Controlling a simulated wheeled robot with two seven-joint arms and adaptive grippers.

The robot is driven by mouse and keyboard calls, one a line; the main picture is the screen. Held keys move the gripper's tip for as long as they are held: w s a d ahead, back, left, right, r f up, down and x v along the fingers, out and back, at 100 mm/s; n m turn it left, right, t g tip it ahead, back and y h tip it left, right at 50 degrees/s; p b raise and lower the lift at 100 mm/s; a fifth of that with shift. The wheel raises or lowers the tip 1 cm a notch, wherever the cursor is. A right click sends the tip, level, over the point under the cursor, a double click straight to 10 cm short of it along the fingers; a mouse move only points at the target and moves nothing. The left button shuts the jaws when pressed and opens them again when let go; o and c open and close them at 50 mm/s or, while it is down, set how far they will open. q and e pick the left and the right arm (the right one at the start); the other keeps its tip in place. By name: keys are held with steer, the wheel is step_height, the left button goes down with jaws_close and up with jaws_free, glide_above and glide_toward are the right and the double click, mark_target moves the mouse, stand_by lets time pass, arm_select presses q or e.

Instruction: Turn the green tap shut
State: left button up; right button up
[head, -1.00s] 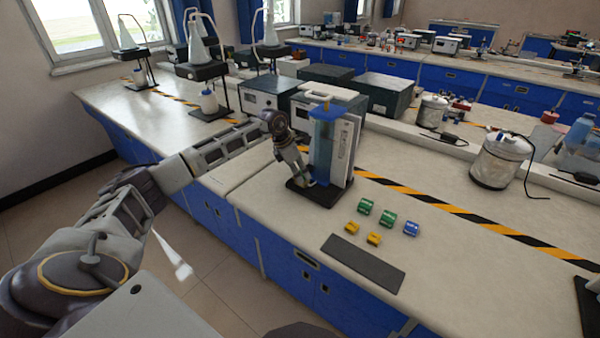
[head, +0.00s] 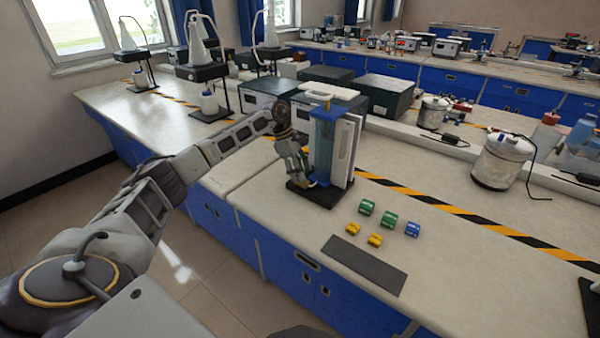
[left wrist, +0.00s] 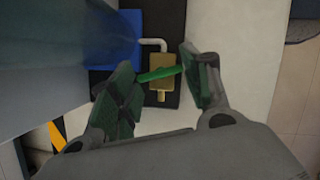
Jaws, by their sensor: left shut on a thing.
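A tall clear tank with blue ends (head: 322,145) stands on a dark base on the bench. In the left wrist view, a brass tap body (left wrist: 160,92) with a pale bent pipe sits beside the blue part of the tank (left wrist: 122,40). The green tap handle (left wrist: 158,74) lies crosswise over the brass body, slightly tilted. My left gripper (head: 303,178) is at the tank's lower left side. In the left wrist view its fingers (left wrist: 165,88) are shut on the green handle, one at each end. The tap is hidden or too small to make out in the head view. My right gripper is not in view.
Small green, blue and yellow blocks (head: 388,219) and a dark grey mat (head: 362,264) lie right of the tank. Green-and-white boxed instruments (head: 330,108) stand behind it. A white container (head: 500,162) stands farther right. The front bench top is mostly clear.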

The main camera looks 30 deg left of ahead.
arm_select(q)
steer(key=shift+w+m+g, duration=0.1)
steer(key=shift+m+g, duration=0.2)
steer(key=shift+m, duration=0.4)
steer(key=shift+w+r+m+g+b, duration=0.1)
steer(key=shift+m+g+b, duration=0.35)
steer(key=shift+m, duration=0.65)
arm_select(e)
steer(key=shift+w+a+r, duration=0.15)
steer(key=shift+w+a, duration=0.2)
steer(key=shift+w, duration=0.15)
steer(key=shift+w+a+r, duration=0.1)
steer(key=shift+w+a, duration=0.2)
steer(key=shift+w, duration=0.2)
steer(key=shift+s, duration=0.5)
arm_select(q)
steer(key=o, duration=1)
steer(key=shift+a+r, duration=0.1)
steer(key=shift+v, duration=3.8)
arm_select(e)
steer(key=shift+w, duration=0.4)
arm_select(q)
steer(key=shift+a, duration=0.1)
